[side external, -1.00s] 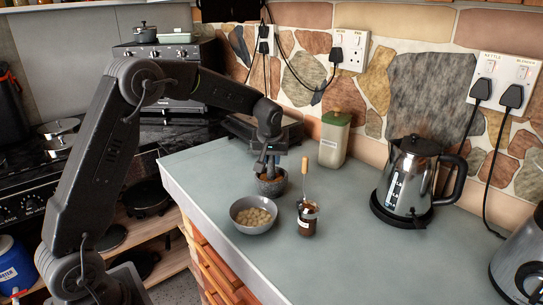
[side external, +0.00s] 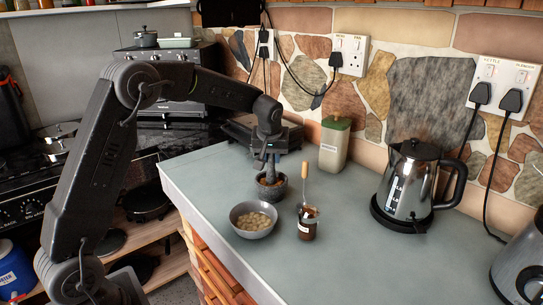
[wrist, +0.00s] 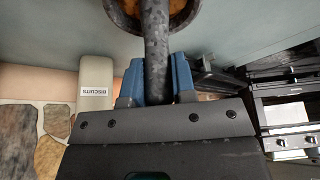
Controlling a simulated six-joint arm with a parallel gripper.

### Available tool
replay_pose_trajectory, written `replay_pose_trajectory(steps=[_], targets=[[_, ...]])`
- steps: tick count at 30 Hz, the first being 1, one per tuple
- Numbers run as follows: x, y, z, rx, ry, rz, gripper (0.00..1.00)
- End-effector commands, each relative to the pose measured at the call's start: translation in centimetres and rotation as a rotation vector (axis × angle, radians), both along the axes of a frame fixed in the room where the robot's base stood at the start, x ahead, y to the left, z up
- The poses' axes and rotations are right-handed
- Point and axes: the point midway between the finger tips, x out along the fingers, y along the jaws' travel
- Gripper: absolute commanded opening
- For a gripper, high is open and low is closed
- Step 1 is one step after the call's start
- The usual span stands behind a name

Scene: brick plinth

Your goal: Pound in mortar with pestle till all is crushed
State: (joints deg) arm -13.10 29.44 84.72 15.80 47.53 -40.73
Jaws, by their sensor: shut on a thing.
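My gripper (side external: 270,157) is shut on a dark grey stone pestle (side external: 271,171) and holds it about upright above the mortar. The dark mortar (side external: 271,193) stands on the counter, with orange-brown contents showing inside. In the wrist view, the blue fingers of my gripper (wrist: 157,75) sit on both sides of the pestle (wrist: 156,42). Its far end reaches over the mortar, whose rim (wrist: 116,20) is partly cut off at the top. The pestle's lower tip is hidden, and I cannot tell whether it touches the contents or how crushed they are.
A grey bowl (side external: 253,233) of pale round pieces stands in front of the mortar. A small dark jar (side external: 307,228) with a wooden-handled utensil (side external: 305,170) stands close on the right. A biscuits canister (side external: 334,145) and a kettle (side external: 408,185) stand farther off.

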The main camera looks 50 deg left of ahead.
Motion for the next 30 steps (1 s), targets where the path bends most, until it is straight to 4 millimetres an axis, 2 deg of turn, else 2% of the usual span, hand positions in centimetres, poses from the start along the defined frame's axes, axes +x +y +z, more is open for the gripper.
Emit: replay_pose_trajectory(steps=[17, 25, 30], targets=[[0.0, 0.0, -1.9, 0.0, 0.0, 0.0, 0.01], [0.0, 0.0, -1.7, 0.0, -0.001, 0.0, 0.01], [0.1, 0.0, -0.8, 0.001, -0.003, 0.001, 0.01]])
